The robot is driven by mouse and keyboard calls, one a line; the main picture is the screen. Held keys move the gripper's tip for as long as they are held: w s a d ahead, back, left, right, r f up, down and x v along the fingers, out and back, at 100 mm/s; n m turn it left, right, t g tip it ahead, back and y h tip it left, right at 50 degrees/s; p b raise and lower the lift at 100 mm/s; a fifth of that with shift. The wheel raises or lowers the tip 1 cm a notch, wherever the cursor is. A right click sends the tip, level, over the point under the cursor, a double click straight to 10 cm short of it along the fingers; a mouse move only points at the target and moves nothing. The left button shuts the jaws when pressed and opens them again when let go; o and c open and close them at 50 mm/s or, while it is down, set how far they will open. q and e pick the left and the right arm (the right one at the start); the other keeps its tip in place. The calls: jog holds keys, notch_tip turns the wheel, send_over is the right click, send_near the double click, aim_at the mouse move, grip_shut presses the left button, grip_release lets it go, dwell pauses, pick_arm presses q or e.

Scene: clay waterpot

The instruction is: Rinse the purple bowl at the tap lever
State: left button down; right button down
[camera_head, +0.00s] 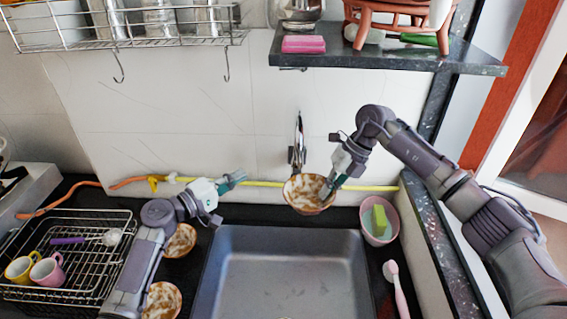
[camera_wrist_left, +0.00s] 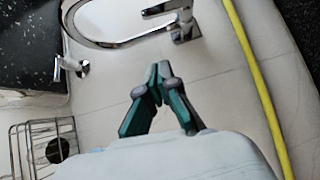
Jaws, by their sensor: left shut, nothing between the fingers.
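My right gripper (camera_head: 327,191) is at the right rim of a bowl (camera_head: 304,195) and appears shut on it. The bowl is raised behind the sink, just below the tap, its inside smeared brown and white; I cannot make out purple on it. The chrome tap (camera_head: 298,138) is on the wall, with its lever hard to tell apart; it also shows in the left wrist view (camera_wrist_left: 184,30). My left gripper (camera_head: 238,177) is shut and empty, left of the bowl and tap and apart from both. Its closed fingertips show in the left wrist view (camera_wrist_left: 160,80).
The sink (camera_head: 285,275) is empty where visible. Two smeared bowls (camera_head: 180,241) (camera_head: 162,301) stand left of it. A pink bowl (camera_head: 367,230) with a sponge (camera_head: 379,219) and a brush (camera_head: 394,278) are at right. A dish rack (camera_head: 100,220) holds cups. A yellow hose (camera_head: 258,184) crosses the wall.

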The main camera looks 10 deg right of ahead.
pick_arm(q)
jog(key=w+d, duration=0.3)
jog(key=d, duration=1)
jog(key=shift+w+f, duration=0.2)
jog(key=shift+f, duration=0.05)
jog(key=shift+d, duration=0.1)
